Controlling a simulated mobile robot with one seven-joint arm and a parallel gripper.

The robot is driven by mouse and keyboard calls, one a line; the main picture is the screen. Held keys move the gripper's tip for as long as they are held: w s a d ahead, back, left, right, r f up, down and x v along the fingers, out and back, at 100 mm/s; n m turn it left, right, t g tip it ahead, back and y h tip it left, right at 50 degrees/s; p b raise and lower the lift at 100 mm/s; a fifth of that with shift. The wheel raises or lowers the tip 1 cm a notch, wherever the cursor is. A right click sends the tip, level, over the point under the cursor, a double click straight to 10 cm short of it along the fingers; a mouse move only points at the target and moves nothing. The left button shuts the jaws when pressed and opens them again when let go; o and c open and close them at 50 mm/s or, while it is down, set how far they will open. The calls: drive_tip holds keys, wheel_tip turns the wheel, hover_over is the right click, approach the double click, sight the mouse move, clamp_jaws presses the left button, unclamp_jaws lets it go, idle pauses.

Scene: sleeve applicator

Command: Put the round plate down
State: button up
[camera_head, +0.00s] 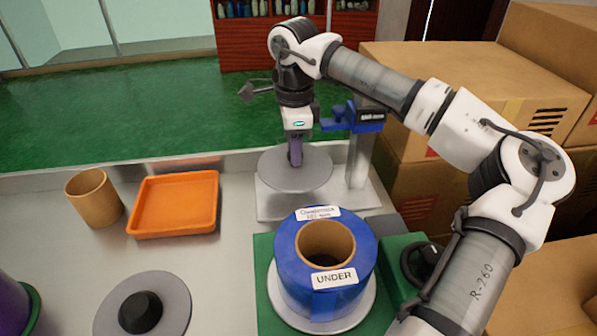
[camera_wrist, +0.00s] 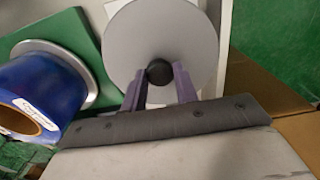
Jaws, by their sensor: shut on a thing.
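The grey round plate (camera_head: 275,172) is level over the light base of the applicator stand (camera_head: 272,207). I cannot tell whether the plate touches the base. My gripper (camera_head: 296,158) comes down from above and is shut on the plate's black knob, which the purple fingers hide in the head view. In the wrist view the fingers (camera_wrist: 159,74) close around the knob (camera_wrist: 159,71), and the plate (camera_wrist: 165,28) spreads out beyond them. A second grey disc (camera_head: 172,295) with a black knob lies on the table at the front left.
A blue roll (camera_head: 290,262) labelled "UNDER" stands on a plate on a green base, in front of the stand. An orange tray (camera_head: 175,203) and a brown cardboard tube (camera_head: 94,198) are at the left. Cardboard boxes (camera_head: 480,75) are stacked at the right. The table between tray and roll is clear.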

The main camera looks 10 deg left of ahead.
sight(295, 170)
drive_tip(key=shift+f, duration=3)
drive_tip(key=shift+f, duration=0.15)
drive_tip(key=o, duration=1.1)
wheel_tip(295, 170, up, 12)
drive_tip(key=shift+r, duration=0.15)
